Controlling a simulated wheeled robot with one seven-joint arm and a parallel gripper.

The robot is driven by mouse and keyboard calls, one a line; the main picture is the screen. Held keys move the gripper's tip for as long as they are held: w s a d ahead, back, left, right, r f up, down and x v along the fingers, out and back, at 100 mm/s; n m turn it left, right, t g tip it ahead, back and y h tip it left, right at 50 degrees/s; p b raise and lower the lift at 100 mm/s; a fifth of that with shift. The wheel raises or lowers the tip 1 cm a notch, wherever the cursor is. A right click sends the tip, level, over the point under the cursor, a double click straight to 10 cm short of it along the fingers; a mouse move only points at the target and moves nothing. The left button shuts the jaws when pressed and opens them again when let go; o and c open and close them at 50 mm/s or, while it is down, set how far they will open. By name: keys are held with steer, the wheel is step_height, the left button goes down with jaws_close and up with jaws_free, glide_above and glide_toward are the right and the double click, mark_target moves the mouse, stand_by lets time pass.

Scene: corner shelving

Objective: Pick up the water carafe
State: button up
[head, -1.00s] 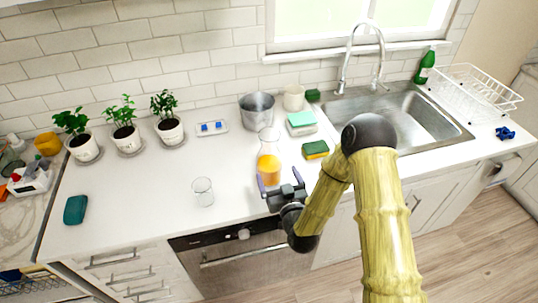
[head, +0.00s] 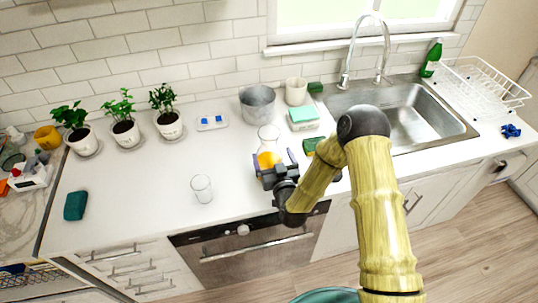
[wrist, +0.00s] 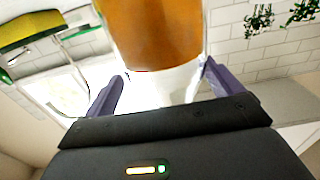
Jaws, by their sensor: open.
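The water carafe (head: 268,140) is clear glass with orange liquid in its lower part. It stands upright on the white counter in the head view. My gripper (head: 273,161) is at its near side, with its fingers spread to either side of the carafe's lower part. In the wrist view the carafe (wrist: 155,35) fills the upper middle, its orange liquid close to the camera. The two purple fingers of my gripper (wrist: 160,85) are open, with gaps between them and the glass. The base of the carafe is partly hidden by my gripper in the head view.
A drinking glass (head: 202,188) stands to the left on the counter. A sponge (head: 311,145) lies close to the right of the carafe. A metal pot (head: 258,103) stands behind it, and a box (head: 303,118) sits behind right.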

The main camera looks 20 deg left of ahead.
steer(key=shift+s+a+r, duration=0.1)
steer(key=shift+s+a, duration=0.15)
steer(key=shift+s, duration=0.35)
steer(key=shift+a, duration=0.1)
steer(key=shift+c, duration=1.1)
steer(key=c, duration=1.4)
steer(key=shift+w+r, duration=0.1)
steer(key=shift+w, duration=0.05)
steer(key=shift+c, duration=0.8)
steer(key=shift+w, duration=0.1)
steer(key=shift+r, duration=0.2)
steer(key=shift+r+b, duration=1.1)
steer(key=shift+r, duration=3.65)
